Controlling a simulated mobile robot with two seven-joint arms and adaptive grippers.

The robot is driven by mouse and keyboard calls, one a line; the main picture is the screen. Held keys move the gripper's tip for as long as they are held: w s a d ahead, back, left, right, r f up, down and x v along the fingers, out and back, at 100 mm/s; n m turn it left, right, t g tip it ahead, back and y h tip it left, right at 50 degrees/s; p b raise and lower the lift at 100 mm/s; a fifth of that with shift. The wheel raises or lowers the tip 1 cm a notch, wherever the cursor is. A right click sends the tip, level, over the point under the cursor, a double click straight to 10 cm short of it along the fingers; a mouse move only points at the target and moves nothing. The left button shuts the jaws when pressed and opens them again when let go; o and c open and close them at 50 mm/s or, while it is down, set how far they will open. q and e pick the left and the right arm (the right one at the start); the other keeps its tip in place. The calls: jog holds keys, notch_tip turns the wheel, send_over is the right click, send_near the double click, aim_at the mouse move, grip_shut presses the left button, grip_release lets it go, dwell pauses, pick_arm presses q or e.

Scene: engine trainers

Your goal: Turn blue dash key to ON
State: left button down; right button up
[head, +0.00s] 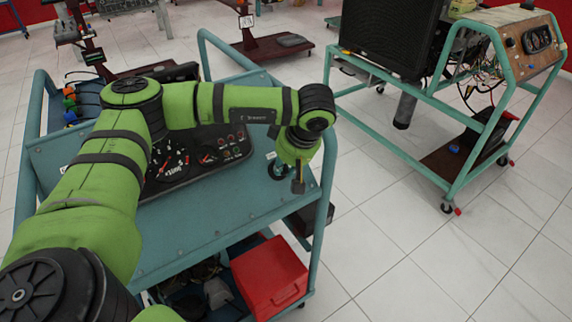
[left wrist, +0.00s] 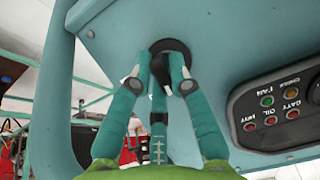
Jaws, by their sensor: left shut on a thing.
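The blue dash panel (head: 215,215) is the sloped top of a teal cart, with a black gauge cluster (head: 205,165) on it. My left gripper (head: 298,182) is at the panel's right end, over a round black key switch (head: 277,170). In the left wrist view the black switch (left wrist: 170,46) is set in the teal panel, and the fingertips (left wrist: 162,62) meet at it, closed around the key. The key itself is mostly hidden between the fingers, so its turned position cannot be read. My right gripper is out of view.
Indicator lights (left wrist: 270,110) sit on the cluster beside the switch. The cart's tubular frame (head: 323,190) runs close to my gripper on the right. A red box (head: 270,275) is on the lower shelf. Another engine trainer (head: 450,100) stands at the right, with open tiled floor between.

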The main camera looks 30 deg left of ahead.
pick_arm(q)
jog(key=m+g, duration=0.1)
jog(key=m, duration=0.3)
jog(key=shift+d+y+p, duration=0.1)
jog(key=shift+y+p, duration=0.25)
jog(key=shift+y, duration=0.05)
jog(key=shift+s+f+m+g+y, duration=0.1)
jog(key=shift+m+g+y, duration=0.3)
jog(key=shift+m, duration=1.3)
jog(key=c, duration=1.1)
grip_release()
jog(key=shift+c, duration=0.2)
